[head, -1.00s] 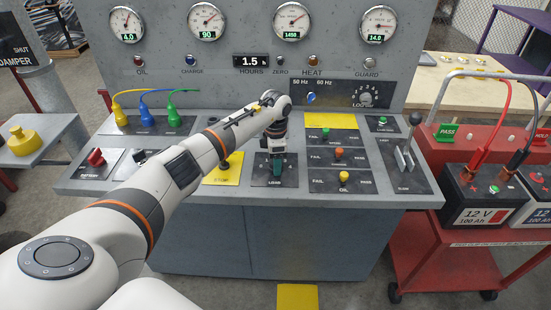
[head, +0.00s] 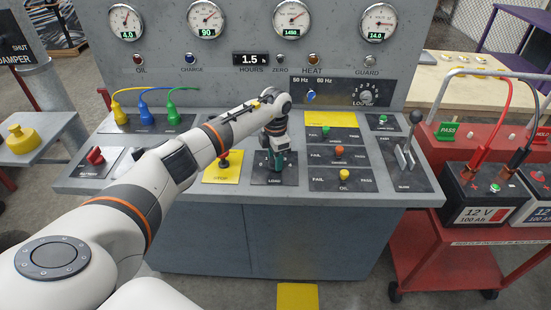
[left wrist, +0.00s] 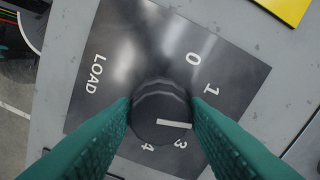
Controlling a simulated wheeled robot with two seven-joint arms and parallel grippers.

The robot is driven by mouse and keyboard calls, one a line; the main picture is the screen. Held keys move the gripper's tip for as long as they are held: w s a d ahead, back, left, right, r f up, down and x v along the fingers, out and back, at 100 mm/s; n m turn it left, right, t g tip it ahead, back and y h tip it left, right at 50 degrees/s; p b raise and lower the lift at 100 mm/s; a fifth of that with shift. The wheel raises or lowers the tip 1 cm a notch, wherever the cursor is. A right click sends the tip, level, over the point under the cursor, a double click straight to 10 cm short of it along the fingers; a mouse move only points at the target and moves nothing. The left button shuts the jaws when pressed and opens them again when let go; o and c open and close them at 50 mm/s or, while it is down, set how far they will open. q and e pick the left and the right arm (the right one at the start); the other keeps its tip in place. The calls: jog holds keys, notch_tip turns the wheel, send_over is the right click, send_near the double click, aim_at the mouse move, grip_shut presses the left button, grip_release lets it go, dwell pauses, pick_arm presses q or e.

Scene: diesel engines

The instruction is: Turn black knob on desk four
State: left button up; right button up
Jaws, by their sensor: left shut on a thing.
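The black knob (left wrist: 160,108) stands on a dark square plate (left wrist: 110,50) marked LOAD, with 0, 1, 3 and 4 around it. Its white pointer line points right, between the 1 and the 3, toward the right finger. My left gripper (head: 277,168) reaches down over the LOAD plate (head: 262,180) on the desk. In the left wrist view its teal fingers (left wrist: 160,112) are shut on the knob, one on each side. The right finger hides part of the scale. In the head view the gripper hides the knob. My right gripper is not in view.
A yellow STOP plate (head: 210,178) with a knob lies just left. Several small coloured knobs, such as the yellow OIL one (head: 344,174), are to the right, then a lever (head: 414,118). The gauge panel (head: 250,22) rises behind. A red cart (head: 440,255) with batteries stands right.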

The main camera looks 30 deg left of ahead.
pick_arm(q)
jog(key=n, duration=0.6)
jog(key=shift+n, duration=0.3)
jog(key=n, duration=0.3)
jog(key=shift+r, duration=0.1)
jog(key=shift+n+p, duration=0.3)
jog(key=shift+n, duration=1.4)
jog(key=o, duration=1)
jog(key=shift+c, duration=0.2)
